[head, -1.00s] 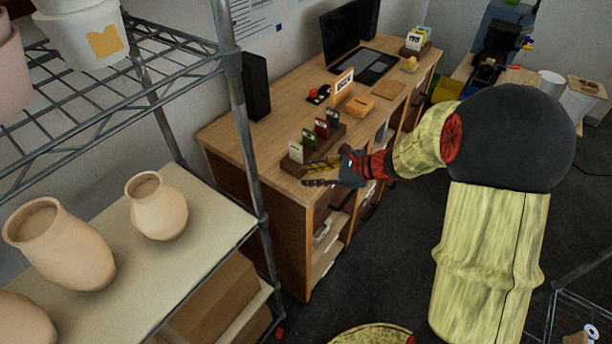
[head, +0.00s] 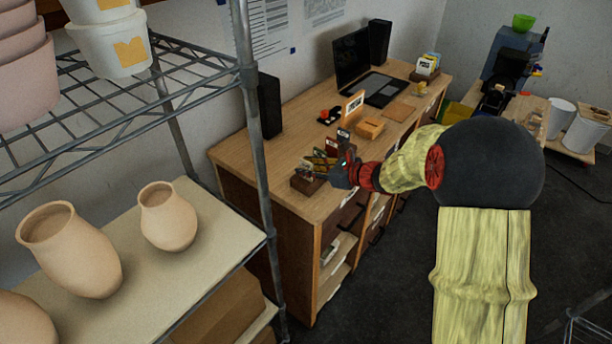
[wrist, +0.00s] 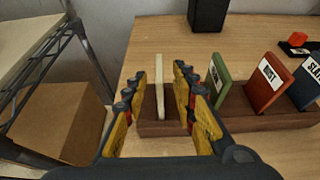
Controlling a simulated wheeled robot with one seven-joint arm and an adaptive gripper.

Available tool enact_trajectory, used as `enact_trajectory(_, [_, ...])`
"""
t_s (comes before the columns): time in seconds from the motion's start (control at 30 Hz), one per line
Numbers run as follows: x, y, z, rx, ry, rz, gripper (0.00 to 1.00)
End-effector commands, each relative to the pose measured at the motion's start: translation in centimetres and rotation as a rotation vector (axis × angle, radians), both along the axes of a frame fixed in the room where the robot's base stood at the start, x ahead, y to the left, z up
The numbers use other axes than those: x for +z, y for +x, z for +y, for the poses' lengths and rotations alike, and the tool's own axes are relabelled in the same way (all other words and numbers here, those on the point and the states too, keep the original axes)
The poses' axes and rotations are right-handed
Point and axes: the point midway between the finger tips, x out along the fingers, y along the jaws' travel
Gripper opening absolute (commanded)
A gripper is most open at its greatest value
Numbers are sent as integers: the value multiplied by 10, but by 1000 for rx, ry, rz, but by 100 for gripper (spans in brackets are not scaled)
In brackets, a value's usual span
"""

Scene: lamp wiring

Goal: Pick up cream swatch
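In the wrist view a thin cream swatch (wrist: 160,88) stands upright, seen nearly edge-on, at the left end of the dark wooden rack (wrist: 160,129). A gap shows between the left finger and the cream swatch. In the head view my gripper (head: 325,168) is at the rack (head: 305,184) and hides much of it.
Green (wrist: 219,80), red (wrist: 268,84) and dark blue (wrist: 305,84) swatches stand to the right in the rack. A black speaker (wrist: 208,14) is behind. A wire shelf (head: 250,130) with clay pots stands left of the desk (head: 235,155).

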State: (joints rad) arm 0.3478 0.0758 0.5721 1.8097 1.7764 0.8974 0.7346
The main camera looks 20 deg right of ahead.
Motion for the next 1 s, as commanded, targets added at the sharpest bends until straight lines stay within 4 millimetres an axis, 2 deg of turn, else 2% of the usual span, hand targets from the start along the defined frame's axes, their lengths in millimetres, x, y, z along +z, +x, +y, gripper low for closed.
enact_trajectory(0.1, [-4,7,6,1,0,0,27])
enact_trajectory(0.3, [-3,7,5,0,-1,-1,27])
enact_trajectory(0.77, [-4,7,5,0,-1,-1,1])
enact_trajectory(1.0, [-4,7,5,0,-1,-1,0])
